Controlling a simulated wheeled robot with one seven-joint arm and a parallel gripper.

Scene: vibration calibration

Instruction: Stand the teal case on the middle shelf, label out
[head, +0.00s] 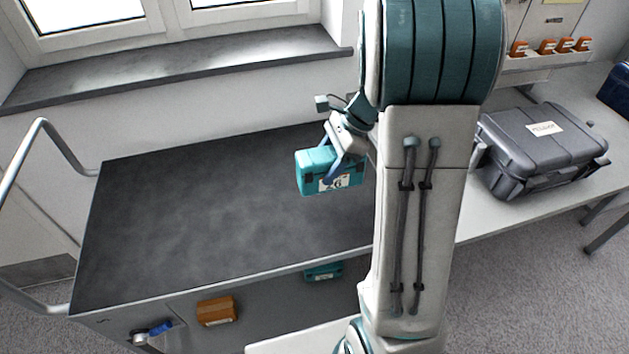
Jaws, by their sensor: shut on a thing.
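The teal case (314,172) is held in my gripper (345,163) over the right part of the cart's dark top (200,215). My gripper is shut on the case from above, and part of its finger crosses the case's front. A white label with dark and orange marks shows on the side facing the camera. The case looks roughly upright. I cannot tell its exact height above the top. Below the cart's top, a lower shelf (270,310) shows only in part; my arm hides its right side.
On that lower level are a brown box (217,311), another teal object (323,271) and a blue-handled item (158,328). A grey hard case (545,145) lies on the bench at right. A metal rail (55,150) bounds the cart's left. The cart's top is clear.

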